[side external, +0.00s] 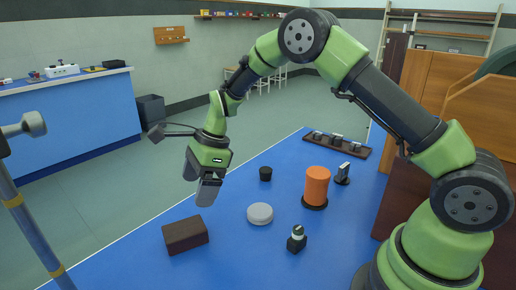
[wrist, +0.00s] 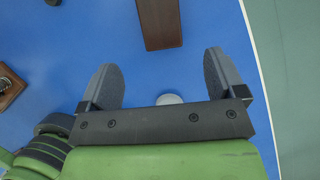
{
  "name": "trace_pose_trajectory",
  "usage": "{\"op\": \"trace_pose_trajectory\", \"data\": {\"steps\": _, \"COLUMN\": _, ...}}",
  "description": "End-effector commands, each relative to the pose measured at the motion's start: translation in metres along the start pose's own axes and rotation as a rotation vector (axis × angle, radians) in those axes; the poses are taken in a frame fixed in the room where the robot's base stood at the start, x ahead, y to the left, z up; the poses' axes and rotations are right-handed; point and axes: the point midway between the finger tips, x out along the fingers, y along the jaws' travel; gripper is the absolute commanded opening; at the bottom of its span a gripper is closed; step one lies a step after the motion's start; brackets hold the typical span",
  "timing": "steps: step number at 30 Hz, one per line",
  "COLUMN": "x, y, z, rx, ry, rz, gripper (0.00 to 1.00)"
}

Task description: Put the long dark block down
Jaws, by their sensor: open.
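The long dark block (side external: 186,235) is a brown block lying on the blue bench top near the left front. In the wrist view the brown block (wrist: 160,22) shows at the top, running out of the frame, beyond my fingertips. My gripper (side external: 208,196) hangs above the bench, behind and slightly right of the block in the side view, apart from it.
A pale disc (side external: 260,214), a small dark fitting (side external: 297,239), a black cylinder (side external: 265,174), an orange cylinder (side external: 316,186) and a small upright part (side external: 343,174) stand right of the block. A dark rack (side external: 336,143) lies at the back. The bench's left edge is near the block.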

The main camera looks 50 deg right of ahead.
Motion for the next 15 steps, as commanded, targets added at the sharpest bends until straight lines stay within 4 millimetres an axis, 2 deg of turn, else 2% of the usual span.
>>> {"op": "trace_pose_trajectory", "data": {"steps": 2, "x": -0.002, "y": 0.0, "z": 0.0, "rx": -0.006, "ry": 0.0, "rz": -0.002, "gripper": 0.89}}
{"op": "trace_pose_trajectory", "data": {"steps": 5, "x": -0.018, "y": 0.003, "z": 0.004, "rx": -0.062, "ry": -0.002, "rz": -0.02, "gripper": 0.89}}
{"op": "trace_pose_trajectory", "data": {"steps": 8, "x": -0.053, "y": 0.011, "z": 0.011, "rx": -0.197, "ry": -0.002, "rz": -0.06, "gripper": 0.89}}
{"op": "trace_pose_trajectory", "data": {"steps": 10, "x": -0.084, "y": 0.023, "z": 0.014, "rx": -0.33, "ry": 0.005, "rz": -0.097, "gripper": 0.89}}
{"op": "trace_pose_trajectory", "data": {"steps": 15, "x": -0.156, "y": 0.067, "z": 0.013, "rx": -0.686, "ry": 0.049, "rz": -0.193, "gripper": 0.89}}
